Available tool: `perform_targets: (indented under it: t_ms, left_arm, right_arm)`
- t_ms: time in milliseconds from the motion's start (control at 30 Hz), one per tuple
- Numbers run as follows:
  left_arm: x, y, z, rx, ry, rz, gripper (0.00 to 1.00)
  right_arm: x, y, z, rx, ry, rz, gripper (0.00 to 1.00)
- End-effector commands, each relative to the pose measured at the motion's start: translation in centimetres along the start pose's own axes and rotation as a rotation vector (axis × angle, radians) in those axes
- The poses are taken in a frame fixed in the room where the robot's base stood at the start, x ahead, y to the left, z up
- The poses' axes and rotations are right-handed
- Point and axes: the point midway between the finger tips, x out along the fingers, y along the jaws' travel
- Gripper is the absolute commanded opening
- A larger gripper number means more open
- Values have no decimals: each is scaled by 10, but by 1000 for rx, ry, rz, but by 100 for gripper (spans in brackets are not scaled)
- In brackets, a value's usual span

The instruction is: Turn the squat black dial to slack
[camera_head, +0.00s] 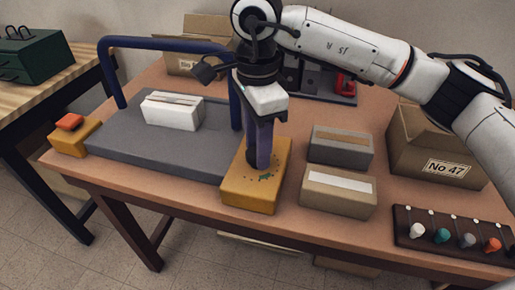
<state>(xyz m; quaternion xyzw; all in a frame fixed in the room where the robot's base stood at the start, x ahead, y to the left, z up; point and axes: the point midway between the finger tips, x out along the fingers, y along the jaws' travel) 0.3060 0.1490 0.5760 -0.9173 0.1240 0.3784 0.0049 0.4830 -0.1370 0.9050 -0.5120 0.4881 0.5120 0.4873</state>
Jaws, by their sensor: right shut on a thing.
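My right gripper (259,162) reaches down from above onto a yellow box (245,197) at the front right of a grey platform. Its fingers are shut on a dark, low piece on top of the box, which looks like the squat black dial. The fingers hide most of the dial, so its pointer and setting cannot be read. Small greenish marks show on the box top beside the fingers. My left gripper is not in view.
The grey platform (135,143) carries a white carton (172,110) and a blue bar (150,42). A yellow block with an orange button (70,122) is at left. Two cartons (341,147) (338,192), an open box (432,157) and a rack of coloured knobs (455,237) stand right.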

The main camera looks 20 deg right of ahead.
Motion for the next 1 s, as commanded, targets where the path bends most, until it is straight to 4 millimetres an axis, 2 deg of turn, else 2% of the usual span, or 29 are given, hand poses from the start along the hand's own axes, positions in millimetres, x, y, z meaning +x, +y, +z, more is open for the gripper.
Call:
perform_targets:
  t_ms: [233,600,1000]
  left_arm:
    - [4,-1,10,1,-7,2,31]
    - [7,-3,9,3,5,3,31]
    - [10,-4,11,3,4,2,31]
  right_arm:
    - [-1,-1,0,-233,-2,-6,14]
    - [-1,-1,0,-545,-2,-5,14]
    - [-2,-1,0,-722,-1,-6,14]
